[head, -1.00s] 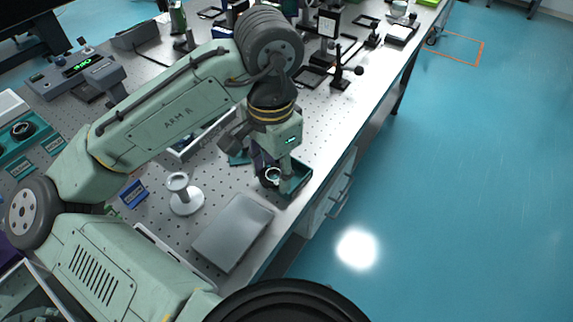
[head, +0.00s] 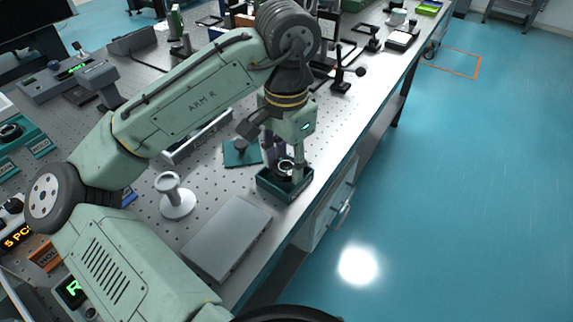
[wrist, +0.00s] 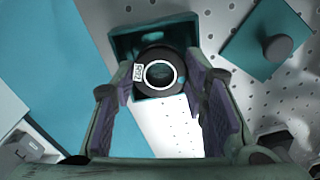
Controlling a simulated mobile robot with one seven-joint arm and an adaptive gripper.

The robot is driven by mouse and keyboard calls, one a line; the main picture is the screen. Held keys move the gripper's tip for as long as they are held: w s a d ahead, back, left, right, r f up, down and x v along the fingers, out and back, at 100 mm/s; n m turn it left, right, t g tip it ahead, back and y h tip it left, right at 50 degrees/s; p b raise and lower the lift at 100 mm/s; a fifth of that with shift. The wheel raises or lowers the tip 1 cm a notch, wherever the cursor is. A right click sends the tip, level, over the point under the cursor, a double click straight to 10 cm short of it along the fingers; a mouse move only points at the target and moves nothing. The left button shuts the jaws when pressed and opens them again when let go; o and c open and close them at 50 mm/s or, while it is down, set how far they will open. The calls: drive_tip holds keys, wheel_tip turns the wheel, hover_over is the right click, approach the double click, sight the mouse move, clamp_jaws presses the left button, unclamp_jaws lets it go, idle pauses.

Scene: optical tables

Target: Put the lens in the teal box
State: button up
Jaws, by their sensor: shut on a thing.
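The lens is a dark round mount with a pale ring and a small white label; it shows in the wrist view (wrist: 160,74) and the head view (head: 285,167). My gripper (head: 284,163) points down with its fingers shut on the lens; its purple pads flank the lens in the wrist view (wrist: 166,88). The open teal box (head: 283,193) stands near the table's right edge. The lens is at the box's opening, and its mount hides much of the box (wrist: 124,42) in the wrist view. I cannot tell whether it touches the box floor.
A flat teal plate with a dark knob (head: 236,159) lies just left of the box. A grey closed case (head: 228,238) lies in front of it, and a white pedestal stand (head: 177,204) stands to the left. The perforated table ends right of the box, with open floor beyond.

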sight(287, 165)
drive_tip(key=shift+s+f, duration=0.15)
drive_tip(key=shift+f, duration=0.4)
drive_tip(key=shift+s+f, duration=0.25)
drive_tip(key=shift+f, duration=0.25)
drive_tip(key=o, duration=0.9)
drive_tip(key=shift+d, duration=0.1)
drive_tip(key=shift+c, duration=0.2)
drive_tip(key=o, duration=0.4)
drive_tip(key=shift+w+f, duration=0.3)
drive_tip(key=shift+r, duration=0.2)
drive_tip(key=shift+w+r, duration=0.1)
drive_tip(key=shift+r, duration=0.05)
drive_tip(key=shift+r, duration=0.25)
wheel_tip(287, 165, up, 13)
drive_tip(key=shift+f, duration=0.1)
